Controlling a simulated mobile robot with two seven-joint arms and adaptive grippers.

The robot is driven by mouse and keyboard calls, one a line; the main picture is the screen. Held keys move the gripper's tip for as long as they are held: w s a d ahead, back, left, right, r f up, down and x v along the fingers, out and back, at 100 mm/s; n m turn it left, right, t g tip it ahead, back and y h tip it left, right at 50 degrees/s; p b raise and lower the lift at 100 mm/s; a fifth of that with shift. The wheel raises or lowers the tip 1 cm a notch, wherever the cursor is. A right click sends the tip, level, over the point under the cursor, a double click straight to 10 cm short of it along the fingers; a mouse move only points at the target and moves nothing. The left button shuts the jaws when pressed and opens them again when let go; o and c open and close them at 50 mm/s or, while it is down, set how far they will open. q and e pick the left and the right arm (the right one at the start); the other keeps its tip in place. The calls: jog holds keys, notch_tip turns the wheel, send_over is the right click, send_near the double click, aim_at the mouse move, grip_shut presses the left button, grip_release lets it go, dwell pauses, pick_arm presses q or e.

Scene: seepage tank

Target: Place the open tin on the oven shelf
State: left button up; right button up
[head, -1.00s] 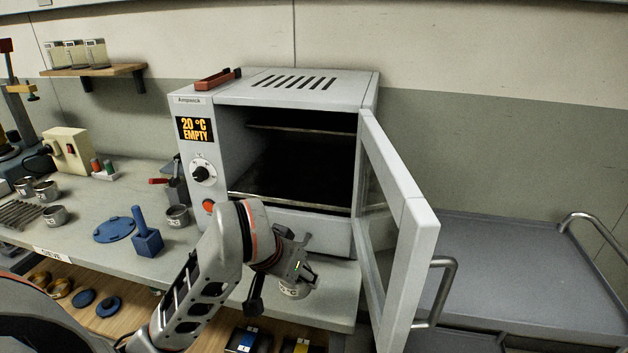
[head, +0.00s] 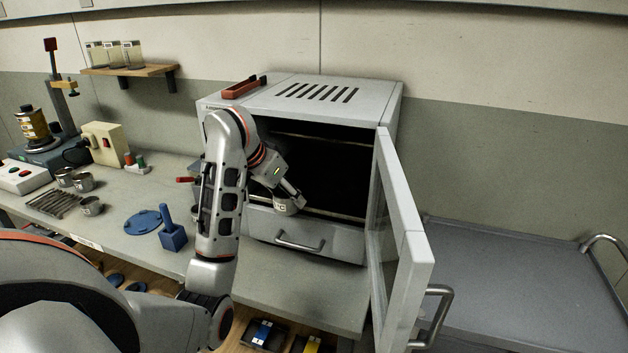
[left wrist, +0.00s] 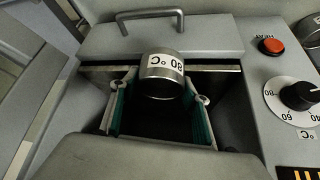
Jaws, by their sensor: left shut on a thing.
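My left gripper (head: 286,194) is shut on a small metal tin (head: 285,208) with a white label. It holds the tin at the oven's open front, by the lower front edge of the chamber. In the left wrist view the tin (left wrist: 162,76) sits between the teal-padded fingertips (left wrist: 157,98). The oven (head: 330,95) has its door (head: 400,225) swung open to the right. A lower shelf edge (head: 345,215) and an upper shelf edge (head: 320,138) show in the dark chamber. I cannot tell whether the tin touches the shelf. My right gripper is not in view.
The open door and its handle (head: 432,312) stand to the right of my arm. A blue block with a post (head: 172,236), a blue disc (head: 143,222) and several tins lie on the bench at left. A grey trolley (head: 510,285) stands at right.

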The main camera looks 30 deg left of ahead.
pick_arm(q)
jog(key=w, duration=0.6)
jog(key=shift+w+d, duration=0.15)
jog(key=shift+d, duration=0.1)
jog(key=w, duration=0.5)
jog(key=shift+d, duration=0.25)
jog(key=shift+s+f+p, duration=0.2)
jog(key=shift+f+p, duration=0.1)
jog(key=shift+f, duration=0.15)
jog(key=o, duration=1.2)
